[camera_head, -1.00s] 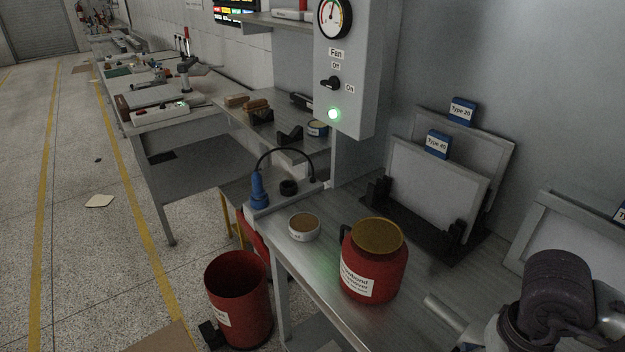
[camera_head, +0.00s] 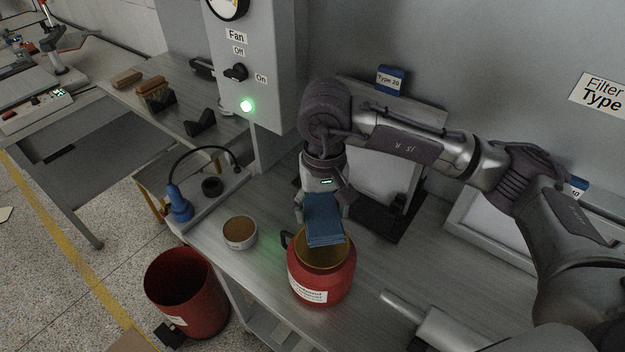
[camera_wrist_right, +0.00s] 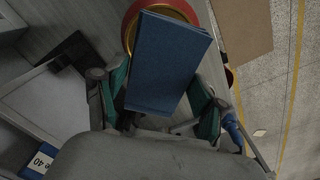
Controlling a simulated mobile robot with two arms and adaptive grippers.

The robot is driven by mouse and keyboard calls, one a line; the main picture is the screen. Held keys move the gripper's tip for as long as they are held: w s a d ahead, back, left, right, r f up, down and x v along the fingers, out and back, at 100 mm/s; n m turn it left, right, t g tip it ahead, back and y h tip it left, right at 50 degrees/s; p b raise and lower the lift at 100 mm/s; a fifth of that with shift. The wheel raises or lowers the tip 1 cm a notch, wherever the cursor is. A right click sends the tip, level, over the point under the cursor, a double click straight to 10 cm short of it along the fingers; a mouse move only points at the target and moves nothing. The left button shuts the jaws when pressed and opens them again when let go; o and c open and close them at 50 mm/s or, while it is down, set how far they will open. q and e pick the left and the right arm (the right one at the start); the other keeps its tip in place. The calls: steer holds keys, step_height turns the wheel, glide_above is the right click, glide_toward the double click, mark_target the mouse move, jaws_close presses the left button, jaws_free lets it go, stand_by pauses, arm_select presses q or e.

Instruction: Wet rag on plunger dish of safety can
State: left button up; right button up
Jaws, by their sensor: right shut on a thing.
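A folded blue rag (camera_head: 323,218) hangs from my right gripper (camera_head: 324,196), which is shut on it; the rag also shows large in the right wrist view (camera_wrist_right: 168,62). The red safety can (camera_head: 322,284) with a white label stands on the metal bench. Its round brass-coloured plunger dish (camera_head: 312,251) is on top, partly hidden by the rag. The rag is over the dish's back part in the head view; I cannot tell whether it touches. In the right wrist view the red rim and dish (camera_wrist_right: 180,10) show behind the rag. My left gripper is not in view.
A white-labelled round tin (camera_head: 240,233) stands left of the can. A blue lamp-like tool (camera_head: 180,205) is at the bench's left end. A red bin (camera_head: 187,293) stands on the floor. Filter panels (camera_head: 385,180) stand behind my right arm.

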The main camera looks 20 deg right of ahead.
mark_target(325, 218)
steer(key=shift+w+f, duration=0.15)
steer(key=shift+w, duration=0.05)
steer(key=shift+s+f, duration=0.8)
steer(key=shift+s, duration=0.2)
steer(key=shift+w+f+b, duration=0.1)
steer(key=shift+f+b, duration=0.3)
steer(key=shift+f, duration=0.5)
steer(key=shift+w+f, duration=0.2)
steer(key=shift+f, duration=0.7)
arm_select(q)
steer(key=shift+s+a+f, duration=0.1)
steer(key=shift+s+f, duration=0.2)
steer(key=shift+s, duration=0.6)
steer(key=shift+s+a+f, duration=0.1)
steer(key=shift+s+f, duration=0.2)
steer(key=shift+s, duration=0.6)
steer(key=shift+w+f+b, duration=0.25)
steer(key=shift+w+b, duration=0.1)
arm_select(e)
steer(key=shift+f, duration=0.2)
arm_select(q)
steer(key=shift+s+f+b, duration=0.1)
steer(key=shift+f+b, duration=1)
steer(key=shift+b, duration=0.05)
arm_select(e)
steer(key=shift+f, duration=0.9)
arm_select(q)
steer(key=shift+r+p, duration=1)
arm_select(e)
steer(key=shift+r, duration=3.55)
